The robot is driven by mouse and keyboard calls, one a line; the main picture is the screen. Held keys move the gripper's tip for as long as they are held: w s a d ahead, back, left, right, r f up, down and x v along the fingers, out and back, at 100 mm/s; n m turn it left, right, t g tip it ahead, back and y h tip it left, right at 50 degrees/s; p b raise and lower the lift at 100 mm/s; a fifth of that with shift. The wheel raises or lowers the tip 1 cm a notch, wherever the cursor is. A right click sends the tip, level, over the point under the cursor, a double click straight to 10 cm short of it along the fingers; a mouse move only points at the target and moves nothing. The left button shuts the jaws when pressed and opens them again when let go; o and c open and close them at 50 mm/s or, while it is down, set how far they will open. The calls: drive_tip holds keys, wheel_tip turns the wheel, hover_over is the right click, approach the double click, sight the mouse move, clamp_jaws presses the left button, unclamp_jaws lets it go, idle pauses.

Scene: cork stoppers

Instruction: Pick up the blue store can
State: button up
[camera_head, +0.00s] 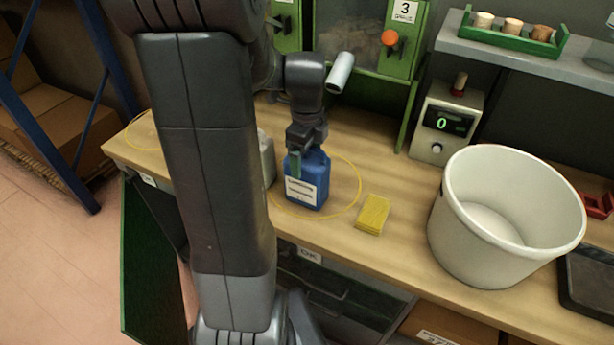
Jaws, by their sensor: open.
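The blue store can (318,170) stands upright on the wooden workbench, inside a thin yellow ring drawn on the bench top. A white label (301,191) is on its front. My gripper (301,160) points down at the top of the can, in front of its upper left part from this view. The gripper is open. Its fingers hide part of the can's top, and I cannot tell whether they touch the can.
A grey container (266,160) stands just left of the can, partly hidden by my arm. A yellow pad (373,214) lies to the right. A large white bucket (447,235) and a meter with a green display (436,145) stand farther right. Bench (390,262) is clear between pad and bucket.

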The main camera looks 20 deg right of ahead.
drive_tip(key=shift+f, duration=0.9)
drive_tip(key=shift+c, duration=0.5)
drive_tip(key=c, duration=1.8)
clamp_jaws()
drive_tip(key=shift+r, duration=0.2)
